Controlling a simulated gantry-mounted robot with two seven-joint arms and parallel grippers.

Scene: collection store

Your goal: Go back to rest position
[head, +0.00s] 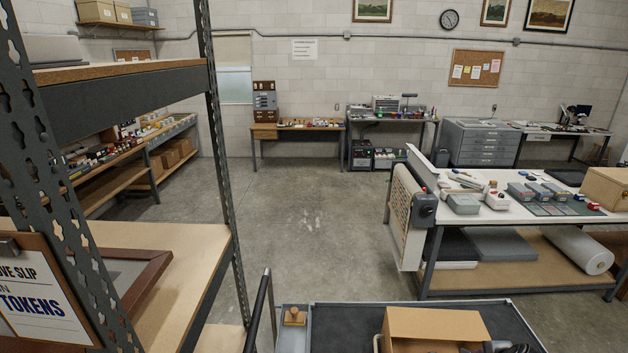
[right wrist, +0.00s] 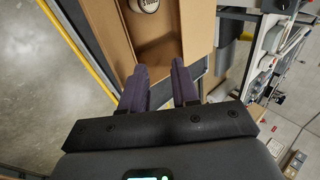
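My right gripper (right wrist: 156,78) shows in the right wrist view with its two dark fingers apart and nothing gripped between them. Its fingertips point toward an open cardboard box (right wrist: 112,22), which holds a round, pale-topped item (right wrist: 145,4) with dark lettering. In the head view the cardboard box (head: 435,325) is at the bottom edge on a dark-topped cart (head: 340,318). A small dark piece by the box at the bottom edge is too cut off to identify. My left gripper is in neither view.
A metal shelf rack (head: 222,170) stands close on the left, with a framed sign (head: 45,290). A wooden-handled stamp (head: 294,316) sits in the cart's grey side tray. A workbench (head: 520,212) with boxes stands right. The middle floor (head: 310,220) is clear.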

